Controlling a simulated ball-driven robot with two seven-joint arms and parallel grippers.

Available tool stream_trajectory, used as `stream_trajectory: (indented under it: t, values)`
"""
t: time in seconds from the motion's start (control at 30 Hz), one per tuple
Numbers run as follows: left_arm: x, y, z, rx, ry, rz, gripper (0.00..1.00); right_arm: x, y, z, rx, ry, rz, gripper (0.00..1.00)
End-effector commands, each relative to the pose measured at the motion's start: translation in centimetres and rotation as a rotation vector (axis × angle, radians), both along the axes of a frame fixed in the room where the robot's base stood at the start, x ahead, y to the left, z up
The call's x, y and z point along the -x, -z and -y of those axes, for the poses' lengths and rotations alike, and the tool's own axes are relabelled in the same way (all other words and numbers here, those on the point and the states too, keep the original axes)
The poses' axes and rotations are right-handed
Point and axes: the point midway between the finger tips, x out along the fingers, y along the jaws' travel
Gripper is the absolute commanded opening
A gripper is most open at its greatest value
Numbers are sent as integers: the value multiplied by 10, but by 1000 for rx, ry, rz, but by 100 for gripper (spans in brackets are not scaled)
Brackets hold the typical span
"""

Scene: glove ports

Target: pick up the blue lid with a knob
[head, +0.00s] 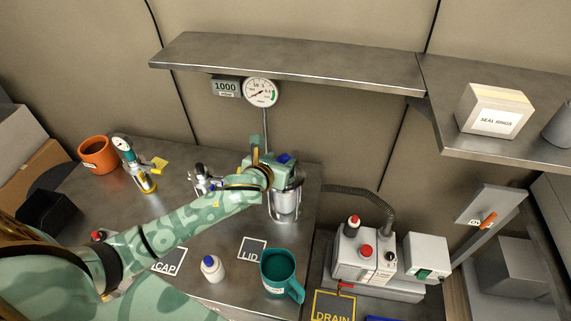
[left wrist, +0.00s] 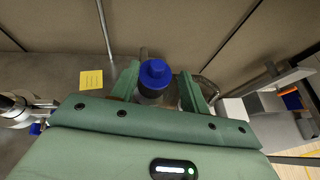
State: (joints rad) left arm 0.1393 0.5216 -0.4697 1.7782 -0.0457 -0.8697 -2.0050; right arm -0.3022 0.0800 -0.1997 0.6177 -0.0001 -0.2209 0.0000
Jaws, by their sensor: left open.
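The blue lid with a knob (head: 285,158) sits on top of a silvery metal vessel (head: 285,202) near the back right of the bench. In the left wrist view, the blue lid (left wrist: 155,73) appears between the two green fingers. My left gripper (head: 277,174) is open around the top of the vessel, with its fingers (left wrist: 160,88) on either side of the lid. I cannot tell whether they touch it. The gripper hides part of the lid and vessel in the head view. My right gripper is not in view.
A teal mug (head: 280,272) and a white bottle with a blue cap (head: 212,268) stand at the front. A metal shelf (head: 290,65) and a gauge (head: 260,92) are above the gripper. A LID label (head: 251,249) lies bare on the bench.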

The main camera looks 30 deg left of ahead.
Motion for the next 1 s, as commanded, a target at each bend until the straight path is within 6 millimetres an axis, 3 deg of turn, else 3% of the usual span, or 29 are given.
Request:
stream_trajectory:
  t: [0.33,0.63,0.8,1.0]
  values:
    - [-41,25,-4,0,-1,-1,45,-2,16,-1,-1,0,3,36]
    - [-46,26,-4,-1,0,-1,45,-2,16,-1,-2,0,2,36]
    - [-46,26,-4,-1,0,-2,0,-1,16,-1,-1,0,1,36]
    - [-46,27,-4,-1,0,-3,0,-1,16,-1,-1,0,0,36]
